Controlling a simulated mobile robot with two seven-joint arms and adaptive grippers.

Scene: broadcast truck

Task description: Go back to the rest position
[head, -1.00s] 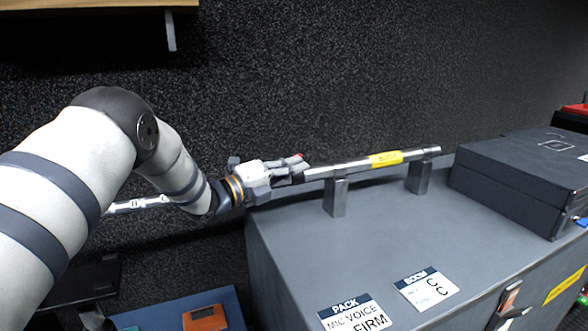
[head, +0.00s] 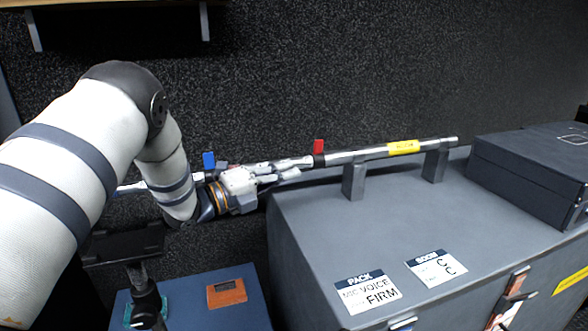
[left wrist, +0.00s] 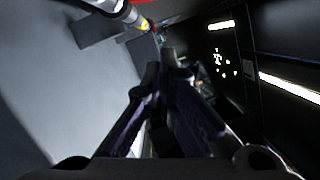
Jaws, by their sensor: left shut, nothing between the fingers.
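My left gripper (head: 290,174) is shut and empty. In the left wrist view my dark fingertips (left wrist: 168,62) are together, with the pole (left wrist: 122,12) at the top. My right gripper is not in view.
The grey case (head: 400,222) carries two cards, PACK (head: 367,294) and BOOM (head: 436,267). A dark box (head: 530,165) stands at the right. An orange device (head: 226,292) lies on a blue surface at lower left. A shelf is above left.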

